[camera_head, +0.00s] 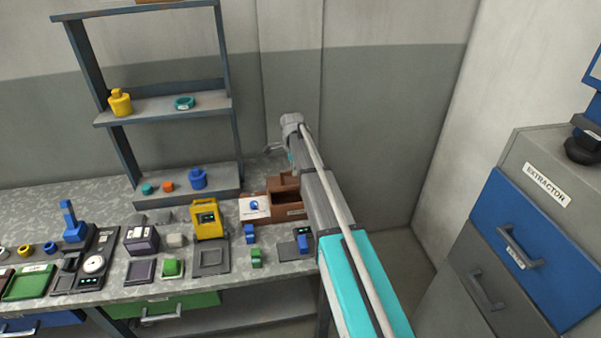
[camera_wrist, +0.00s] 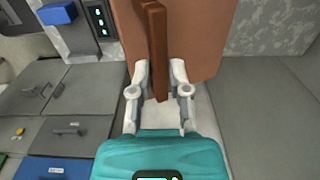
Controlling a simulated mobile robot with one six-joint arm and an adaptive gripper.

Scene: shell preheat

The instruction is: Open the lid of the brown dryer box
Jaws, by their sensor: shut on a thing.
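The brown dryer box (camera_head: 292,214) stands at the right end of the bench in the head view, partly covered by my arm. Its top shows an open cavity, and a brown panel that looks like its lid (camera_head: 280,183) stands up at the back. In the wrist view the brown lid (camera_wrist: 205,40) fills the top middle, with a darker bar handle (camera_wrist: 158,35) along it. My gripper (camera_wrist: 160,78) has its two fingers on either side of the handle and is shut on it. In the head view the fingertips are hard to make out.
A white card with a blue mark (camera_head: 254,208) stands left of the box. Blue and green small blocks (camera_head: 257,257) and a yellow device (camera_head: 207,220) are nearby on the bench. A shelf rack (camera_head: 160,108) rises behind. Grey and blue drawers (camera_head: 540,255) stand at the right.

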